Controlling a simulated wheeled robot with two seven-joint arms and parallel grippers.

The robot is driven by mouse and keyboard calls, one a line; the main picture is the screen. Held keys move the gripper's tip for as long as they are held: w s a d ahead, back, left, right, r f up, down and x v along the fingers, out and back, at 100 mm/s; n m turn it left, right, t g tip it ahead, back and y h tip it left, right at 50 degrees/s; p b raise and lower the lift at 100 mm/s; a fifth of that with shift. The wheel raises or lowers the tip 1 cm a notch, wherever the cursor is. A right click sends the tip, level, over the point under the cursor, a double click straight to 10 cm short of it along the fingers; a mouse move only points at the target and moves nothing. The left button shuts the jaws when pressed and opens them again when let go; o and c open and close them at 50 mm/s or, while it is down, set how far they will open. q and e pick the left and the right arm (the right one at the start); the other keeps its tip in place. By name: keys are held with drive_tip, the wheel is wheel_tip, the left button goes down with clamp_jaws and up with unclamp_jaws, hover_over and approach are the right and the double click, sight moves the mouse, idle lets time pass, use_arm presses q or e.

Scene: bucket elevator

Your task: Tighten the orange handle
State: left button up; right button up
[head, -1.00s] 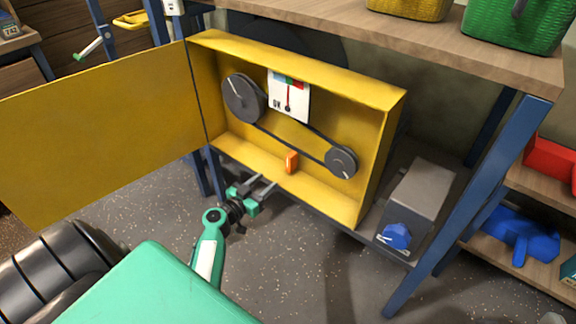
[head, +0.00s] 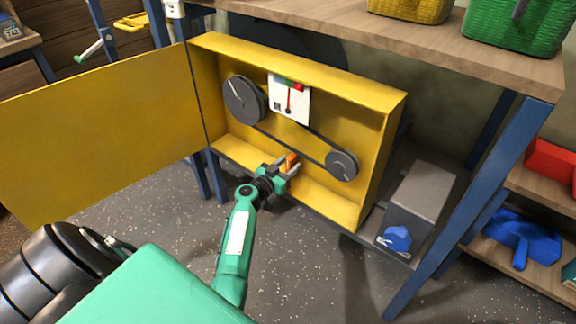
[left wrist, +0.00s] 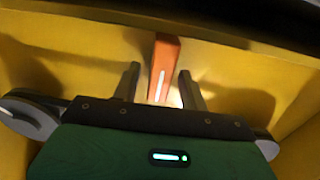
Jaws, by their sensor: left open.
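The orange handle (head: 291,158) is a small upright block low inside the open yellow box, below the belt. In the left wrist view the orange handle (left wrist: 165,66) stands between and just beyond my open fingers, with a gap on each side. My left gripper (head: 287,166) has reached into the box from below, its fingers on either side of the handle. In the left wrist view my left gripper (left wrist: 160,85) is open and holds nothing. The handle's lower part is partly hidden by the gripper in the head view. My right gripper is not in view.
The box holds a large pulley (head: 244,101), a small pulley (head: 342,165), a belt and a white gauge (head: 289,98). Its yellow door (head: 100,140) is swung open left. A grey box with a blue knob (head: 397,238) stands right. A wooden tabletop (head: 470,50) lies above.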

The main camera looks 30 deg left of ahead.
use_arm(q)
clamp_jaws()
